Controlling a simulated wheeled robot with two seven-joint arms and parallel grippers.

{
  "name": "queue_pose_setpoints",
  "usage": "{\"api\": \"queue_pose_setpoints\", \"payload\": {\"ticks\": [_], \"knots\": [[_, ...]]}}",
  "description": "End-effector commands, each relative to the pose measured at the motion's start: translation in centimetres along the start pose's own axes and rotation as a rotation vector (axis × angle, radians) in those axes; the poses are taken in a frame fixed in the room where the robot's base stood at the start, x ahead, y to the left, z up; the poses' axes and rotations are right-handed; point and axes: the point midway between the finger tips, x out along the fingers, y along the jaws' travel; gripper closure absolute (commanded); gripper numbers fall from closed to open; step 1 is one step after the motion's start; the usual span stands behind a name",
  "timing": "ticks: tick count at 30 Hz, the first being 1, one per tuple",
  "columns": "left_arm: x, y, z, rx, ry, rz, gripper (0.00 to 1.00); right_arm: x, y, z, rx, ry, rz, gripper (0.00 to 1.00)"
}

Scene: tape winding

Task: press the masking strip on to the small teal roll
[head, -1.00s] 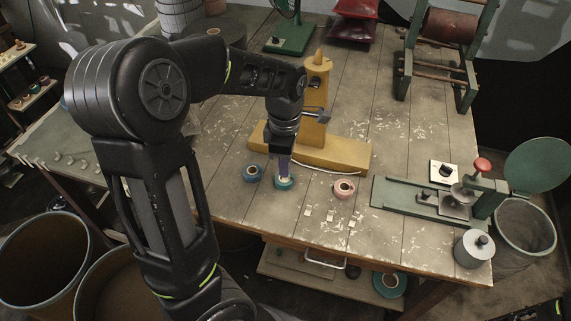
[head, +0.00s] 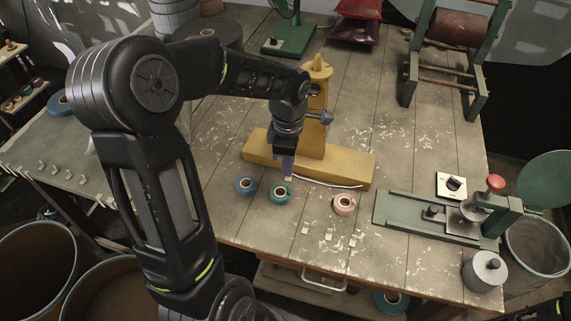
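The small teal roll (head: 280,196) lies flat on the table in front of the yellow stand, its pale core facing up. My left gripper (head: 287,172) points down just above and behind it, slightly apart from it. Its narrow fingers look closed together, with a small cream piece, seemingly the masking strip (head: 288,178), at their tips. The small size and the viewing angle hide how the strip is gripped.
A blue roll (head: 246,187) lies left of the teal roll and a pink roll (head: 344,205) to the right. Several cream squares (head: 328,234) lie near the front edge. The yellow stand (head: 340,170) is just behind; a green press (head: 435,217) stands right.

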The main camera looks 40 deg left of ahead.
Motion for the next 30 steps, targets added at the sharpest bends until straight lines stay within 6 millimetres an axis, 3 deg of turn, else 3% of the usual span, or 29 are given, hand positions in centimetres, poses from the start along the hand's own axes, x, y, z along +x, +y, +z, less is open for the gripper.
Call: {"api": "queue_pose_setpoints", "payload": {"ticks": [10, 24, 30], "knots": [[1.0, 0.0, 0.0, 0.0, 0.0, -0.002, 1.0, 0.6, 0.2, -0.1, -0.001, 0.002, -0.002, 0.64], [5.5, 0.0, 0.0, 0.0, 0.0, -0.001, 1.0, 3.3, 1.1, -0.2, -0.004, 0.006, -0.005, 0.64], [6.4, 0.0, 0.0, -0.001, 0.0, -0.001, 1.0, 4.1, 1.4, -0.3, -0.004, 0.007, -0.005, 0.64]]}}
